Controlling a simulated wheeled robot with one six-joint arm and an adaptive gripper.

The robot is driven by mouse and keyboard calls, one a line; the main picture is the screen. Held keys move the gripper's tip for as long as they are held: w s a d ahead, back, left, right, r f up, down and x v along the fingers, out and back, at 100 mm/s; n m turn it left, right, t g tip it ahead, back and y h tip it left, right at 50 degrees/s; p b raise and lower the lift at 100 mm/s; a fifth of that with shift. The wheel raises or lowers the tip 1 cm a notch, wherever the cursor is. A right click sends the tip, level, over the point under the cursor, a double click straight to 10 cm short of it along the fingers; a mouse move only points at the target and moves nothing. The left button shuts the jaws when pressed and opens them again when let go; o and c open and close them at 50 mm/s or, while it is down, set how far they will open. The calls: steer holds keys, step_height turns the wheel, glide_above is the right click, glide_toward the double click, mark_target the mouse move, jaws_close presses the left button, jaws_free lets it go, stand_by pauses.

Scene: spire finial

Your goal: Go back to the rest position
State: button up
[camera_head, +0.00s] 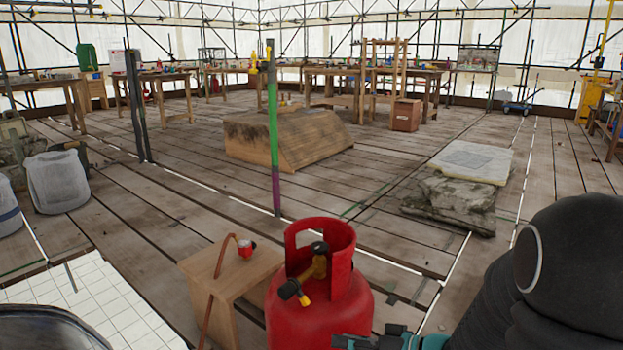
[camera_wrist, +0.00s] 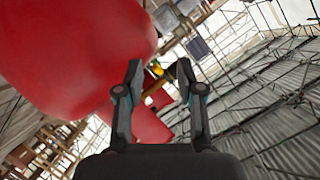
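My gripper (camera_wrist: 158,68) is in the middle of the wrist view, its two dark grey fingers apart with nothing clasped between them. In the head view only a grey and teal part of my gripper shows at the bottom edge, beside the lower right of a red gas cylinder (camera_head: 318,305). The cylinder stands upright with a brass valve (camera_head: 312,270) in its collar. In the wrist view the red cylinder (camera_wrist: 75,50) looms large at upper left, close to the fingers. I cannot tell whether they touch.
A green and purple post (camera_head: 273,130) rises behind. A wooden block (camera_head: 290,138) and stone slabs (camera_head: 455,195) lie on the plank floor, with bare planks between.

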steer(key=s+d+r+m+g+h+p, duration=0.1)
steer(key=s+d+m+g+h+p, duration=0.15)
steer(key=s+m+g+h, duration=0.7)
steer(key=s+d+r+n+t+h+p, duration=0.1)
steer(key=s+r+t+p, duration=0.1)
steer(key=r, duration=0.5)
steer(key=s+d+r+n+t+h+p, duration=0.1)
steer(key=s+d+r+n+t+p, duration=0.1)
steer(key=r, duration=0.5)
steer(key=s+d+r+n+t+h+p, duration=0.1)
steer(key=s+d+r+n+t+p, duration=0.1)
steer(key=s+r+t+p, duration=0.2)
step_height(320, 180, up, 3)
steer(key=shift+d+r, duration=0.15)
steer(key=shift+d, duration=0.05)
steer(key=shift+n, duration=0.25)
stand_by(0.8)
